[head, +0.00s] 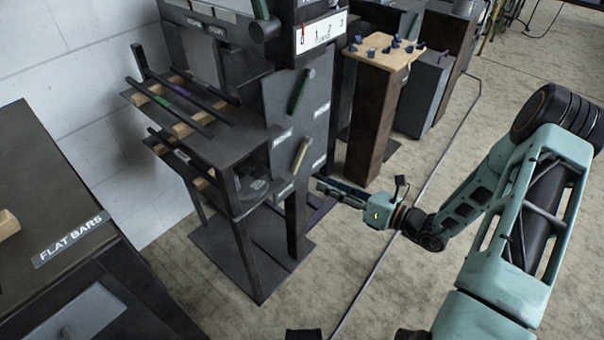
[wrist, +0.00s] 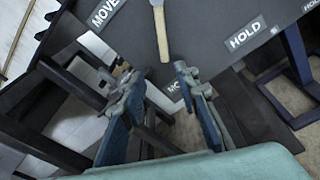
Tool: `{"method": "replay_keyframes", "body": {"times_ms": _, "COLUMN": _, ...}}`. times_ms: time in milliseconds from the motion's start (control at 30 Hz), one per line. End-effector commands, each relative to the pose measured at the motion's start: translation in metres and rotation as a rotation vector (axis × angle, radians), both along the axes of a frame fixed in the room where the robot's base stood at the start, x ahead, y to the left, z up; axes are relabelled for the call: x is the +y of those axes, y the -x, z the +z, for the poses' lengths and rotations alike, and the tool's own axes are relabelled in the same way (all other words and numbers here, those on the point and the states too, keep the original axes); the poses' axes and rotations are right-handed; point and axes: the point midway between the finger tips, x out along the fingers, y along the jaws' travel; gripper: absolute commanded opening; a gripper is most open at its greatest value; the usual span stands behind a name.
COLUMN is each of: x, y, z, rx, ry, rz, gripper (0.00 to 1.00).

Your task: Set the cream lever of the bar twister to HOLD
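The bar twister (head: 277,107) is a dark machine with a flat side panel carrying levers and white labels. Its cream lever (head: 300,155) sits low on that panel, slanted, below a green lever. In the wrist view the cream lever (wrist: 162,35) points down toward my gripper, between a MOVE label (wrist: 105,12) at upper left and a HOLD label (wrist: 245,33) at right. It lines up with neither label. My gripper (wrist: 157,76) is open and empty. Its fingertips are just short of the lever's free end, not visibly touching. In the head view my gripper (head: 322,187) is below and right of the lever.
The green lever (head: 301,91) is above on the same panel. A rack with bars (head: 180,100) juts left from the machine. A FLAT BARS bench (head: 70,240) stands at left. A wooden-topped pedestal (head: 380,55) with blue pieces stands behind. The floor at right is mostly clear.

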Motion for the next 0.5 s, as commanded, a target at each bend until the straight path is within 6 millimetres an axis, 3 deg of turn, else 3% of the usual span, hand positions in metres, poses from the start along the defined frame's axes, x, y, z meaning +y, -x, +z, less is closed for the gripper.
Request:
{"method": "replay_keyframes", "body": {"times_ms": 100, "x": -0.004, "y": -0.007, "z": 0.002, "rx": 0.038, "ry": -0.119, "rz": -0.077, "gripper": 0.29}}
{"method": "replay_keyframes", "body": {"times_ms": 233, "x": -0.001, "y": -0.013, "z": 0.004, "rx": 0.048, "ry": -0.153, "rz": -0.098, "gripper": 0.29}}
{"method": "replay_keyframes", "body": {"times_ms": 500, "x": 0.034, "y": -0.04, "z": 0.002, "rx": 0.046, "ry": -0.149, "rz": -0.093, "gripper": 0.29}}
